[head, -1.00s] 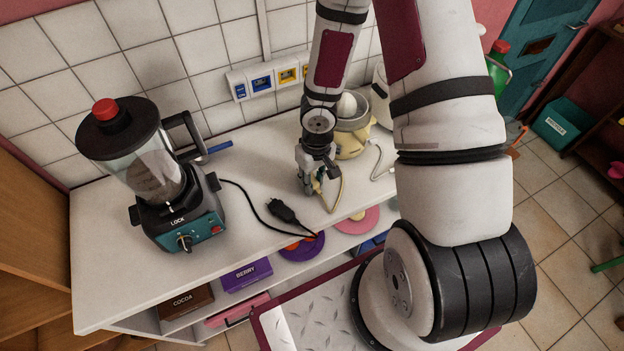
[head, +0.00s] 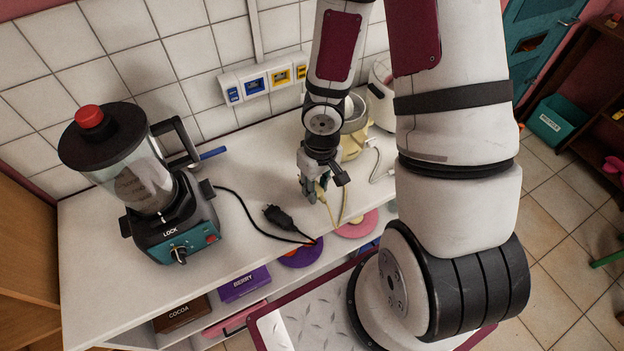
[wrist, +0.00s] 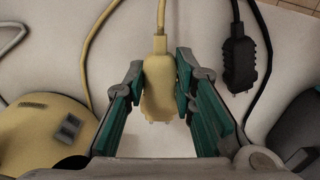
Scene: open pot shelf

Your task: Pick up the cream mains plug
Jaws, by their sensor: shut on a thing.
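The cream mains plug (wrist: 158,95) is in the wrist view, pins toward my palm, its cord running up out of the picture. My gripper (wrist: 160,88) has its teal-padded fingers on either side of the plug's body and is shut on it. In the head view my gripper (head: 316,196) is low over the white counter, right of the black plug. The cream plug (head: 321,186) is mostly hidden there by the fingers. I cannot tell whether it touches the counter.
A black plug (wrist: 239,62) lies beside the right finger, its cord leading to the blender (head: 165,205). A cream appliance (wrist: 38,140) stands at left in the wrist view. Wall sockets (head: 265,78) are behind. The counter's front left (head: 110,290) is clear.

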